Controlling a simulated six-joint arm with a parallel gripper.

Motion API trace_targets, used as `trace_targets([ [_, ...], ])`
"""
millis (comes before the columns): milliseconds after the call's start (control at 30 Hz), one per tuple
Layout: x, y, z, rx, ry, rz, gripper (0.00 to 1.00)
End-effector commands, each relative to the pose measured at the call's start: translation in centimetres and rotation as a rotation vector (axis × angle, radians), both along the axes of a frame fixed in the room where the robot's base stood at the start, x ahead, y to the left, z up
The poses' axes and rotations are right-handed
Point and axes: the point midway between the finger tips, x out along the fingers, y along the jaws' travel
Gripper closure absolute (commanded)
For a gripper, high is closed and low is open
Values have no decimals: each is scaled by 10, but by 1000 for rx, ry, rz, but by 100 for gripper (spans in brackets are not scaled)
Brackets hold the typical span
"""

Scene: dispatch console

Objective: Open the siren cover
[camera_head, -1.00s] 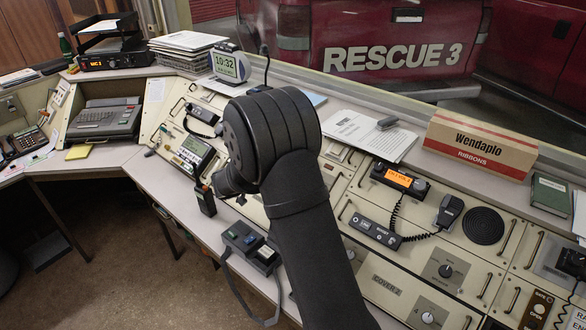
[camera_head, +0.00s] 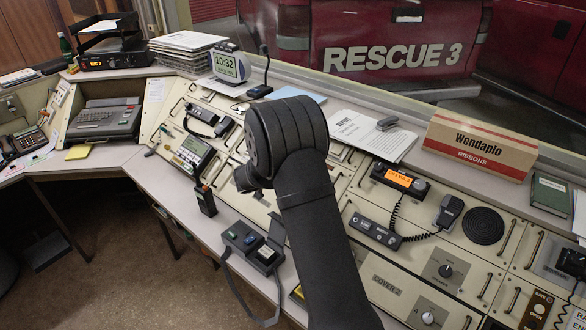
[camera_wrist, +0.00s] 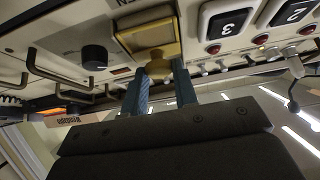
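In the wrist view, the siren cover (camera_wrist: 148,34) appears as a yellowish framed flap on the cream panel, with a yellow tab (camera_wrist: 158,68) on its near edge. The cover looks shut. My gripper (camera_wrist: 160,84) has its two blue-grey fingers apart, one on each side of the tab. A gap shows between the fingers, and I cannot tell whether either touches the tab. In the head view, my arm hides my gripper's fingers, and I cannot make out the cover there.
Numbered buttons (camera_wrist: 228,22) with red lights sit right of the cover in the wrist view. A black knob (camera_wrist: 95,57) and metal handles are at left. In the head view, a radio (camera_head: 398,180) and handset (camera_head: 448,212) lie right of my arm; a walkie-talkie (camera_head: 205,200) stands left.

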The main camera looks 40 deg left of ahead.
Motion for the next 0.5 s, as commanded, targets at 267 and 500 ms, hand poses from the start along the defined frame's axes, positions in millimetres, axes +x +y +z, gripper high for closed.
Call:
trace_targets([
  [267, 6, 0, 4, 2, 0, -2, 100],
  [500, 38, 0, 25, 2, -1, -2, 100],
])
